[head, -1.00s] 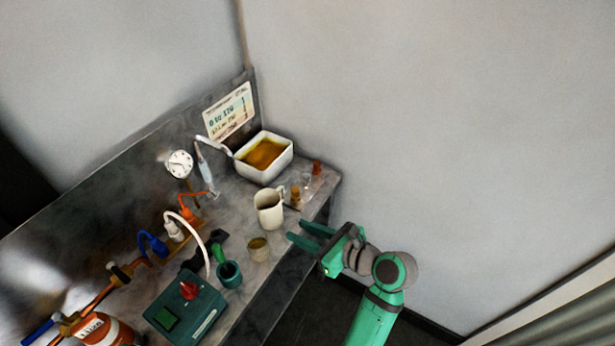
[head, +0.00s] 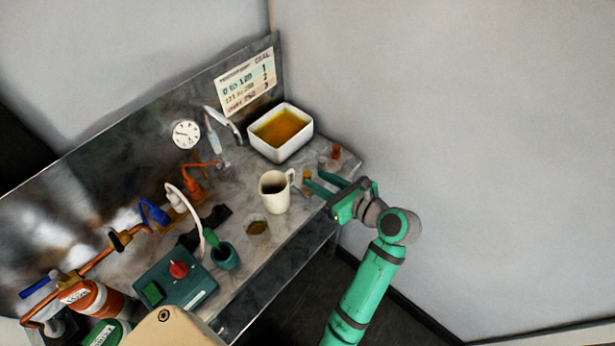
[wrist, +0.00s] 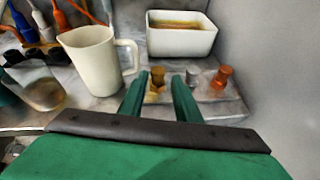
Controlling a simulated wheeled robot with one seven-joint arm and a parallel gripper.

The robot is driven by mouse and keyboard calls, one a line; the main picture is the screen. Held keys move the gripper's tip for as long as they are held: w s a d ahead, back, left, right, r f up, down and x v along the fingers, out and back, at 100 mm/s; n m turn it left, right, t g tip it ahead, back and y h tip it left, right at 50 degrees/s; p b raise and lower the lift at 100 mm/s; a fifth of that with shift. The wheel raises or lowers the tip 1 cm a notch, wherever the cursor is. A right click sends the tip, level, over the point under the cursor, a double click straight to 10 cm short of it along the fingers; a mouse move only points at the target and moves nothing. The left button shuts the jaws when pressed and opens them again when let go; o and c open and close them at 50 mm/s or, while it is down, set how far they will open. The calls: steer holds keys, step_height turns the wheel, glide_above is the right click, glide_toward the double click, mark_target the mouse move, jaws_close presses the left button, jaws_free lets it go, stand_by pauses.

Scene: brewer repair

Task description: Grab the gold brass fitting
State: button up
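The gold brass fitting (head: 307,176) stands on the worktop near its right end, just right of the cream mug. In the wrist view the gold brass fitting (wrist: 157,79) shows between the two finger tips. My gripper (head: 315,180) is open and reaches over the worktop from the right, its fingers pointing at the fitting. In the wrist view my gripper (wrist: 159,83) has a clear gap between its green fingers; nothing is seen clamped. I cannot tell how far the fitting sits between the fingers.
A cream mug (head: 274,193) stands close left of the fitting. A silver fitting (wrist: 193,77) and a copper fitting (wrist: 221,77) stand to the right. A white tray (head: 281,143) of amber liquid is behind. A small cup (head: 258,228) stands nearer the front edge.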

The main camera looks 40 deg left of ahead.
mark_target(310, 177)
steer(key=shift+x, duration=2.65)
steer(key=shift+s+f, duration=0.1)
steer(key=shift+s, duration=0.1)
steer(key=shift+c, duration=0.6)
jaws_close()
